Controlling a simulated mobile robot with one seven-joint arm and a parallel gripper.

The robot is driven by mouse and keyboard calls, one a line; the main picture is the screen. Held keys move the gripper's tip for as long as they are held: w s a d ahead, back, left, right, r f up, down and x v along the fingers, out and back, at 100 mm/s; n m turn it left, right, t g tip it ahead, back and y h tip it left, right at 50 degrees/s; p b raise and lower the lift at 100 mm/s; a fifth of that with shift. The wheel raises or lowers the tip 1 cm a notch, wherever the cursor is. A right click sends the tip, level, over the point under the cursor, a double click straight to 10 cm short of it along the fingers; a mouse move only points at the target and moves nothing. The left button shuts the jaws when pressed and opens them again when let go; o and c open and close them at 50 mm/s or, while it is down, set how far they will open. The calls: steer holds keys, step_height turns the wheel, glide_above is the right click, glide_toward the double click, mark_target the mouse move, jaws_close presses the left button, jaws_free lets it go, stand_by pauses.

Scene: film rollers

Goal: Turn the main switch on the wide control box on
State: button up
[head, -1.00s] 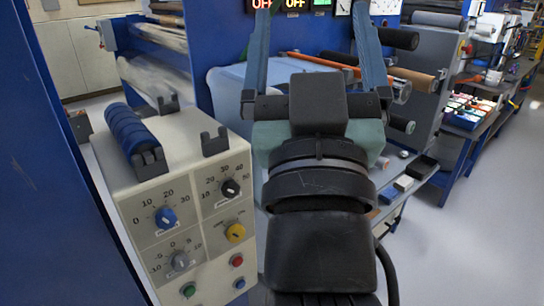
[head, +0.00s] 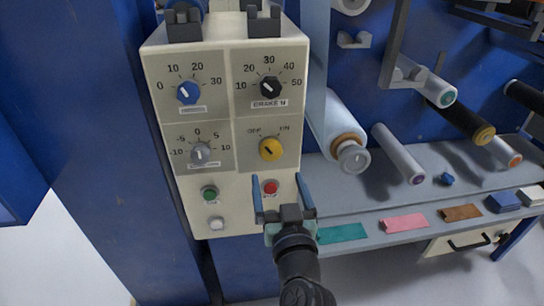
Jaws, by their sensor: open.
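The wide control box (head: 222,130) is a beige panel in the head view with several knobs and buttons. The yellow rotary switch (head: 271,149) is at its middle right, with small lettering on both sides above it that seems to read OFF at left and ON at right. Its small dark mark seems to point to the upper left. My gripper (head: 281,189) is below the yellow switch, in front of the lower right of the box. Its two blue fingers are spread, with the red button (head: 271,187) showing between them. It holds nothing.
A blue knob (head: 188,93), black knob (head: 269,87) and grey knob (head: 200,153) surround the switch. A green button (head: 209,193) and white button (head: 216,223) are lower left. At right, rollers (head: 400,154) stick out above a grey shelf (head: 375,205).

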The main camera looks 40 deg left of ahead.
mark_target(272, 154)
steer(key=x, duration=0.9)
steer(key=c, duration=1.4)
steer(key=shift+m, duration=0.3)
steer(key=m, duration=0.6)
steer(key=shift+w+d+p, duration=0.1)
steer(key=shift+p, duration=0.3)
steer(key=m+p, duration=0.1)
steer(key=m, duration=0.3)
steer(key=shift+m+p, duration=0.35)
steer(key=shift+m, duration=1.25)
